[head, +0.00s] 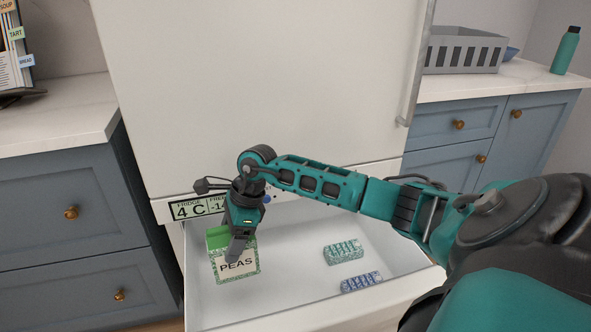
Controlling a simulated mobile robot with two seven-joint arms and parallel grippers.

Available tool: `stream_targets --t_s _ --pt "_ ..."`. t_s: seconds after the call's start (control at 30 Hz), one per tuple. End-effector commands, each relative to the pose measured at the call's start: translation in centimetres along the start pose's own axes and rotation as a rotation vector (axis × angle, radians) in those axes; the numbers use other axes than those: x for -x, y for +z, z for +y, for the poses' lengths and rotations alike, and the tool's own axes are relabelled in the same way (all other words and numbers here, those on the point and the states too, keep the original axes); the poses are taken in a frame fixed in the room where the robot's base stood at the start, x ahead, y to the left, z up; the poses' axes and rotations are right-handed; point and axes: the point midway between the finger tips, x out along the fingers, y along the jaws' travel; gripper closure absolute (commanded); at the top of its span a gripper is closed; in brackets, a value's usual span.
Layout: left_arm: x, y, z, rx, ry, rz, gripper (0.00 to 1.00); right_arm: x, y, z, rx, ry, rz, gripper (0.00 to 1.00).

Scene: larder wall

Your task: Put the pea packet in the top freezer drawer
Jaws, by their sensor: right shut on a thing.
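The pea packet (222,270), green with a white label reading PEAS, hangs roughly upright from my right gripper (236,255). My right gripper points down and is shut on the packet's upper part, covering some of it. The packet shows against the left part of the open white freezer drawer (310,290). I cannot tell whether its bottom touches the drawer floor. The drawer is pulled out below the white fridge door (260,90). My left gripper is not in the head view.
A green ice tray (343,252) and a blue ice tray (361,282) lie in the drawer's right half. The drawer's middle is clear. A display (197,208) is above the drawer. Blue cabinets flank the fridge; a grey crate (464,50) and green bottle (565,50) stand on the right counter.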

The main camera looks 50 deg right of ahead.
Motion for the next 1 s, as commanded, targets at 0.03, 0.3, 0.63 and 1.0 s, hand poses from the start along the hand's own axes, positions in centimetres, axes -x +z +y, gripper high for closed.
stream_targets --t_s 0.03,0.3,0.63,1.0 --pt "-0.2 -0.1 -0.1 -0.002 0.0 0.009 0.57 -0.1 -0.1 -0.3 -0.023 -0.013 -0.003 0.84" --pt "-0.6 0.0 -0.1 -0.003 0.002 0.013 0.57 -1.7 -0.9 -0.4 -0.053 -0.018 -0.003 0.84" --pt "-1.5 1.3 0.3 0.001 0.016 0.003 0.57 -9.6 -4.1 -0.3 -0.053 -0.017 -0.003 0.84" --pt "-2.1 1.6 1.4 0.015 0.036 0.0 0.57 -14.5 -6.2 -0.5 -0.049 -0.021 -0.003 0.84"
